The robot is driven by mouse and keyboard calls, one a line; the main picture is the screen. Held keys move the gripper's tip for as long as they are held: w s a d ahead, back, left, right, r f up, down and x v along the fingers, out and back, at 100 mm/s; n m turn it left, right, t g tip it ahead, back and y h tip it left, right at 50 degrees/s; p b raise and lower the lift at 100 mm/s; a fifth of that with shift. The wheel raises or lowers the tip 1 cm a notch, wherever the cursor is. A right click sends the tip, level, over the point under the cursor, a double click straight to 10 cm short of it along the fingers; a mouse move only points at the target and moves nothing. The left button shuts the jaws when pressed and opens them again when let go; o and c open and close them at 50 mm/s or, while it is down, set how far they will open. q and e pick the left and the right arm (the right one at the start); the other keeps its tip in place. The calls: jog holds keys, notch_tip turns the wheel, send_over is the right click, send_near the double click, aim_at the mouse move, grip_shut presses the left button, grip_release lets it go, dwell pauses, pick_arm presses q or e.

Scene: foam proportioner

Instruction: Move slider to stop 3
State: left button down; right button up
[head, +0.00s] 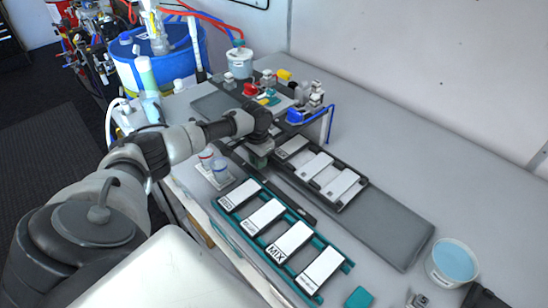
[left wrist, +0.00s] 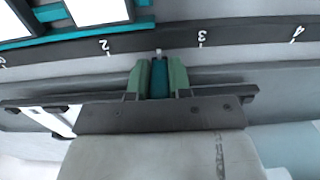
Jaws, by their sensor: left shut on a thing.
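The teal slider (left wrist: 159,78) sits on a dark rail strip (left wrist: 255,32) with white stop numbers in the left wrist view. My left gripper (left wrist: 158,80) is shut on the slider, with a green fingertip on each side of it. The slider's small light pointer (left wrist: 158,52) stands between the marks for 2 (left wrist: 106,46) and 3 (left wrist: 202,40), a little nearer to 3. In the head view my left gripper (head: 260,152) reaches down at the strip (head: 290,203) and hides the slider.
A teal rack with white labelled blocks (head: 264,215) lies in front of the strip, a dark tray with white blocks (head: 341,184) behind it. Two small cups (head: 213,167) stand left. A tub of blue liquid (head: 454,262) stands right. The grey bench is bare at the back right.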

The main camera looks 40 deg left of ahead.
pick_arm(q)
jog(key=shift+w+a+b, duration=0.2)
jog(key=shift+a+b, duration=0.05)
jog(key=shift+a, duration=0.85)
jog(key=shift+w+a+b, duration=0.15)
jog(key=shift+a+b, duration=0.1)
jog(key=shift+a, duration=0.85)
jog(key=shift+r, duration=0.1)
jog(key=c, duration=1)
grip_release()
jog(key=shift+c, duration=0.2)
jog(key=shift+r, duration=0.1)
jog(key=w+d+r+b, duration=0.2)
jog(key=d+r+b, duration=0.1)
jog(key=d+r, duration=0.7)
jog(key=shift+w+d+r+b, duration=0.15)
jog(key=shift+d+r+b, duration=0.2)
jog(key=shift+d, duration=0.45)
